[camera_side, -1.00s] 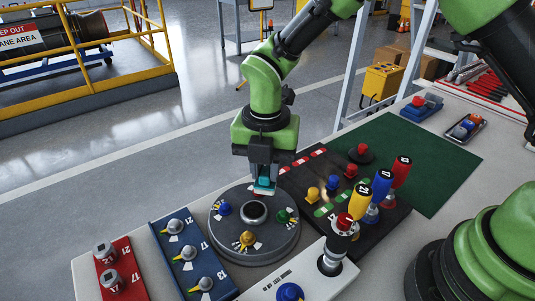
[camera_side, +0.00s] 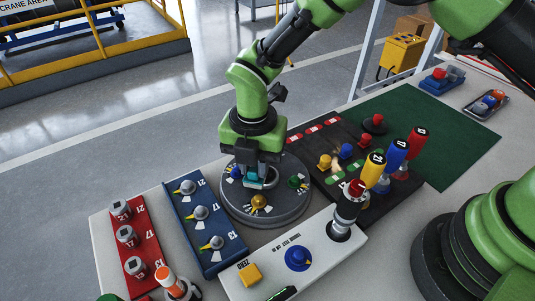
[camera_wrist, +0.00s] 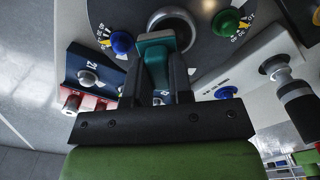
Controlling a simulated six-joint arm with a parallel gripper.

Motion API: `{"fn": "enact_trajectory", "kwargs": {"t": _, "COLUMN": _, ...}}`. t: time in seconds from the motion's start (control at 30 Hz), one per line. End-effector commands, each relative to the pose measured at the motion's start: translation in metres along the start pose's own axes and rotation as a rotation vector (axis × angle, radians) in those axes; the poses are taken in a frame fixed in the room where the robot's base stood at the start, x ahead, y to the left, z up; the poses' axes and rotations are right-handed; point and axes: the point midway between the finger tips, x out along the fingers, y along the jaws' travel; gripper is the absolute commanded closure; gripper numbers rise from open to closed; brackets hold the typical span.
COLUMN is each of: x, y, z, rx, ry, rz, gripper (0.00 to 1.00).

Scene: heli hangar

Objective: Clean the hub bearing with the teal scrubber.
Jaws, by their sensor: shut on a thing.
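The teal scrubber (camera_side: 252,177) is held between the two fingers of my gripper (camera_side: 262,172). It also shows teal between the dark fingers in the wrist view (camera_wrist: 156,52). The hub bearing (camera_wrist: 181,22) is the pale-rimmed ring with a dark middle at the centre of the round grey disc (camera_side: 270,216). In the side view my gripper hides most of the bearing. In the wrist view the scrubber overlaps the bearing's near left part. The scrubber is at or just over the bearing; I cannot tell whether they touch.
Blue (camera_wrist: 122,42), green (camera_wrist: 225,22) and yellow (camera_side: 259,202) knobs stand on the disc around the bearing. A blue panel with grey knobs (camera_side: 225,257) lies left. A dark board with coloured handles (camera_side: 322,178) lies right. Green mat (camera_side: 440,130) is mostly bare.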

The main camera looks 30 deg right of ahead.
Motion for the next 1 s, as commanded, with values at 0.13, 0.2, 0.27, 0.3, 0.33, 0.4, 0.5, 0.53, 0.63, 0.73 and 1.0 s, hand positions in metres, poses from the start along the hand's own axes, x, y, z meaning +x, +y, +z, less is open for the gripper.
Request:
{"fn": "enact_trajectory", "kwargs": {"t": 0.13, "x": 0.001, "y": 0.004, "z": -0.005, "rx": 0.000, "ry": 0.001, "rz": 0.000, "gripper": 1.00}}
{"fn": "enact_trajectory", "kwargs": {"t": 0.2, "x": 0.001, "y": -0.001, "z": 0.000, "rx": 0.002, "ry": 0.001, "rz": 0.000, "gripper": 1.00}}
{"fn": "enact_trajectory", "kwargs": {"t": 0.27, "x": 0.000, "y": -0.005, "z": 0.005, "rx": 0.003, "ry": 0.001, "rz": 0.000, "gripper": 1.00}}
{"fn": "enact_trajectory", "kwargs": {"t": 0.3, "x": 0.001, "y": -0.007, "z": 0.007, "rx": 0.002, "ry": 0.001, "rz": -0.001, "gripper": 1.00}}
{"fn": "enact_trajectory", "kwargs": {"t": 0.33, "x": 0.000, "y": -0.009, "z": 0.009, "rx": 0.001, "ry": 0.001, "rz": -0.001, "gripper": 1.00}}
{"fn": "enact_trajectory", "kwargs": {"t": 0.4, "x": 0.000, "y": -0.014, "z": 0.014, "rx": 0.002, "ry": 0.001, "rz": -0.001, "gripper": 1.00}}
{"fn": "enact_trajectory", "kwargs": {"t": 0.5, "x": 0.001, "y": -0.020, "z": 0.020, "rx": 0.002, "ry": 0.001, "rz": -0.002, "gripper": 1.00}}
{"fn": "enact_trajectory", "kwargs": {"t": 0.53, "x": 0.001, "y": -0.022, "z": 0.022, "rx": 0.002, "ry": 0.001, "rz": -0.002, "gripper": 1.00}}
{"fn": "enact_trajectory", "kwargs": {"t": 0.63, "x": 0.001, "y": -0.028, "z": 0.029, "rx": 0.002, "ry": 0.001, "rz": -0.003, "gripper": 1.00}}
{"fn": "enact_trajectory", "kwargs": {"t": 0.73, "x": 0.001, "y": -0.035, "z": 0.035, "rx": 0.002, "ry": 0.001, "rz": -0.003, "gripper": 1.00}}
{"fn": "enact_trajectory", "kwargs": {"t": 1.0, "x": -0.033, "y": -0.034, "z": 0.035, "rx": -0.001, "ry": -0.001, "rz": 0.002, "gripper": 1.00}}
